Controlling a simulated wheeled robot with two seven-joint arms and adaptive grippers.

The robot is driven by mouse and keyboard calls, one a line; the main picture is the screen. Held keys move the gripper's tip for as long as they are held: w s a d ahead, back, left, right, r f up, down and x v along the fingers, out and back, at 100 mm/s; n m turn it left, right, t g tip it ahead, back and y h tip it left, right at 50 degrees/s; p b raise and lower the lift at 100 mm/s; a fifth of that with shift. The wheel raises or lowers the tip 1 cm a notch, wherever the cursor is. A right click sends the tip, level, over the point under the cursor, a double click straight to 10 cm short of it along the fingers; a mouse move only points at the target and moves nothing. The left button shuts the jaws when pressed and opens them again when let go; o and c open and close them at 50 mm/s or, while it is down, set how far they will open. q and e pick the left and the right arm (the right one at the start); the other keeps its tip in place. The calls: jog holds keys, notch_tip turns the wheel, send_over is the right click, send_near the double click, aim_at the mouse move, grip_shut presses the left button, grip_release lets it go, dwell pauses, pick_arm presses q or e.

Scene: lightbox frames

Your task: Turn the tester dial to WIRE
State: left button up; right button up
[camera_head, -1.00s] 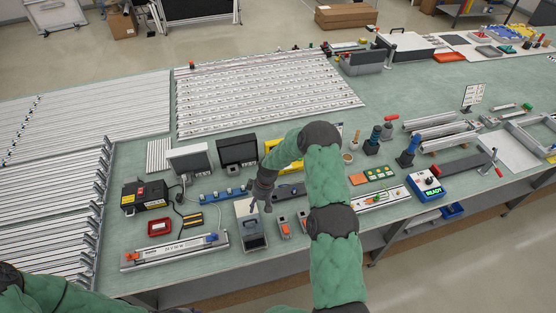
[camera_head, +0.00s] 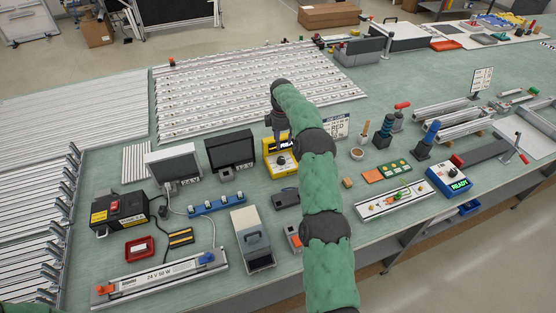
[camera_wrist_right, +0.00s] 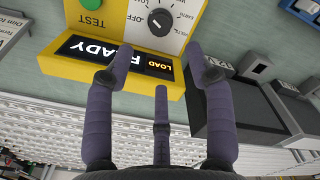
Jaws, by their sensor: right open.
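My right gripper (camera_head: 279,137) is open above the tester. In the wrist view its fingers (camera_wrist_right: 162,75) are apart and empty, short of the dial. My left gripper is out of view.
Black monitor (camera_head: 230,150) stands left of the tester, and a small printed sign (camera_head: 337,127) stands to its right. Slatted panels (camera_head: 240,95) lie behind.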

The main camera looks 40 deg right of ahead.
aim_at(281, 158)
notch_tip(281, 158, down, 10)
jog(key=shift+s+f, duration=0.1)
jog(key=shift+f, duration=0.15)
dwell(0.4)
grip_shut()
